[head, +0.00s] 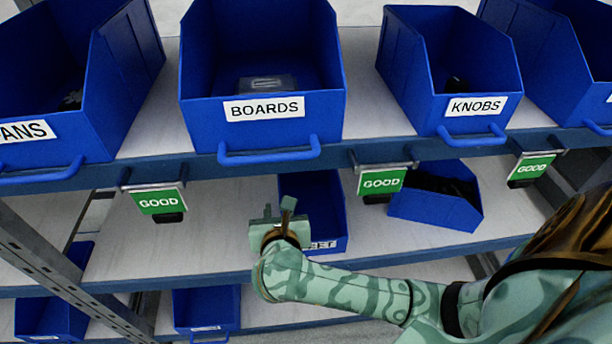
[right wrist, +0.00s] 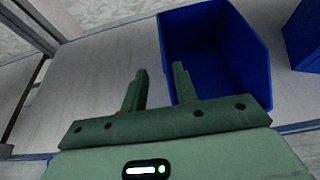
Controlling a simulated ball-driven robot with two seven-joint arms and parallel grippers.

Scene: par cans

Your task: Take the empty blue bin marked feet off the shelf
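A blue bin (head: 328,208) stands on the middle shelf, below the boards bin. Its label is partly covered by my right gripper, and only its last letters show, seemingly ending in "EET". The bin (right wrist: 225,60) looks empty in the right wrist view. My right gripper (head: 278,208) is at the bin's left front side. In the wrist view its fingers (right wrist: 159,72) are apart with nothing held. The bin's left wall lines up near the gap and the right finger; I cannot tell whether they touch. My left gripper is out of view.
On the upper shelf stand the boards bin (head: 208,115) and knobs bin (head: 415,90). Green GOOD tags (head: 158,201) hang from its edge above the middle shelf (head: 190,255). A tilted blue bin (head: 440,210) with dark contents lies to the right. The shelf left of the gripper is clear.

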